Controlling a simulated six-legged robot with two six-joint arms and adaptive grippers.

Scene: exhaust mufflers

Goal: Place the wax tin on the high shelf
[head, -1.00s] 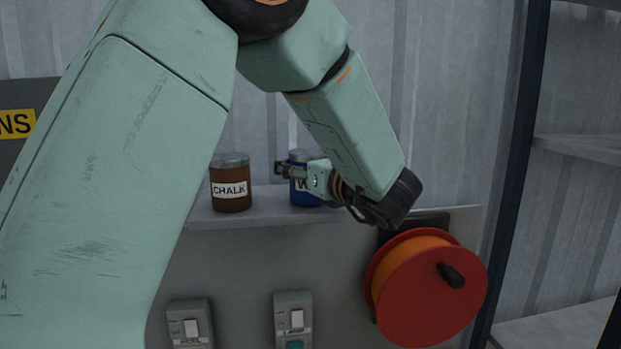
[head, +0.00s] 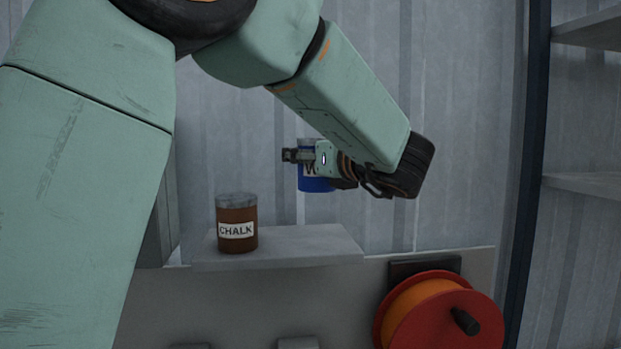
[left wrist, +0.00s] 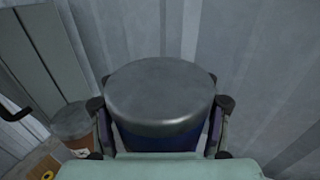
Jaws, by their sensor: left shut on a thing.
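The wax tin (head: 317,184) is blue with a grey lid and a partly covered white label. My left gripper (head: 298,156) is shut on it and holds it upright in the air above the small grey ledge. In the left wrist view the tin's round grey lid (left wrist: 160,92) fills the middle, with a gripper finger on each side. The grey ledge (head: 300,247) is fixed to the panel below. Shelves (head: 590,184) stand in a dark-framed rack at the right. My right gripper is not in view.
A brown chalk tin (head: 238,224) stands on the ledge's left part; the rest of the ledge is bare. A red and orange reel (head: 435,315) hangs at the lower right. A dark upright post (head: 530,150) stands before the rack. Corrugated wall (head: 460,120) lies behind.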

